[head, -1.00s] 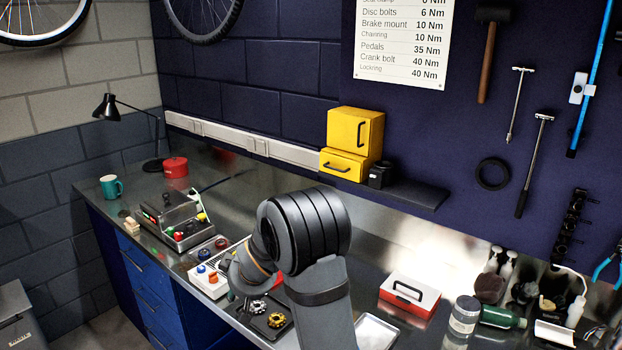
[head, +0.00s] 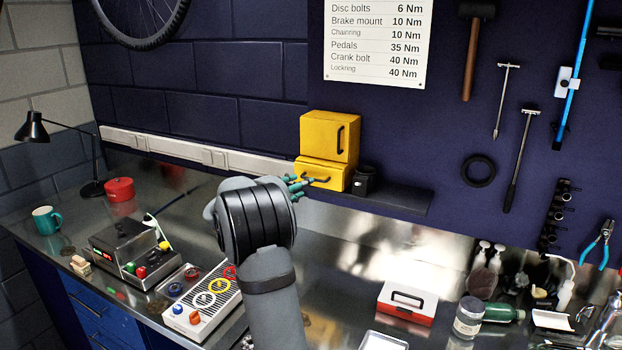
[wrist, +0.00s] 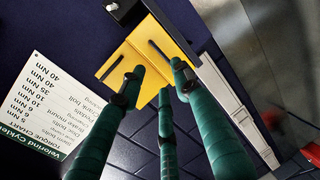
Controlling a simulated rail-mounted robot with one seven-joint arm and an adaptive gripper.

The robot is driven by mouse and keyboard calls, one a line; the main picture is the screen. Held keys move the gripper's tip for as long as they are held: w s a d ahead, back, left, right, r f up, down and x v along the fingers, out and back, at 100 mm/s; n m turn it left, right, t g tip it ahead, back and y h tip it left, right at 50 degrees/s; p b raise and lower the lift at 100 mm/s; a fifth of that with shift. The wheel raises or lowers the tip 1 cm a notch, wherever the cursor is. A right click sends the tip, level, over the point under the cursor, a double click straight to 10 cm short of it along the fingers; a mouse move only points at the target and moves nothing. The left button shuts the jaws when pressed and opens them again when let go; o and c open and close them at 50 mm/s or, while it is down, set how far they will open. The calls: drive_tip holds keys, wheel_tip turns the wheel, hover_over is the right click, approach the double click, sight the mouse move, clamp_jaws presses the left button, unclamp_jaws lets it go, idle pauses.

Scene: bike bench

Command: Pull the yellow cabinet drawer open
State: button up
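The yellow cabinet (head: 325,135) stands on a dark wall shelf, with an upper door and a lower drawer (head: 312,172). The drawer looks closed. My gripper (head: 300,184) is at the drawer's front left, its teal fingers close to the dark drawer handle (head: 319,178). In the wrist view the cabinet (wrist: 140,62) appears turned, with the drawer handle (wrist: 159,51) beyond the fingertips and the door handle (wrist: 112,68) to the left. My gripper's fingers (wrist: 158,78) are spread, with nothing between them. I cannot tell whether any finger touches the drawer front.
A black jar (head: 364,181) sits right of the cabinet on the shelf (head: 405,197). A white socket strip (head: 190,154) runs along the wall to the left. The bench below holds a control box (head: 203,300), a red and white case (head: 407,302) and bottles.

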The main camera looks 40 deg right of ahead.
drive_tip(key=p, duration=0.3)
approach(320, 176)
drive_tip(key=r+x, duration=0.1)
drive_tip(key=x, duration=0.2)
drive_tip(key=shift+w+d+f+p, duration=0.35)
drive_tip(key=shift+w+d+f, duration=0.05)
drive_tip(key=shift+d+f, duration=0.35)
drive_tip(key=shift+c, duration=0.4)
clamp_jaws()
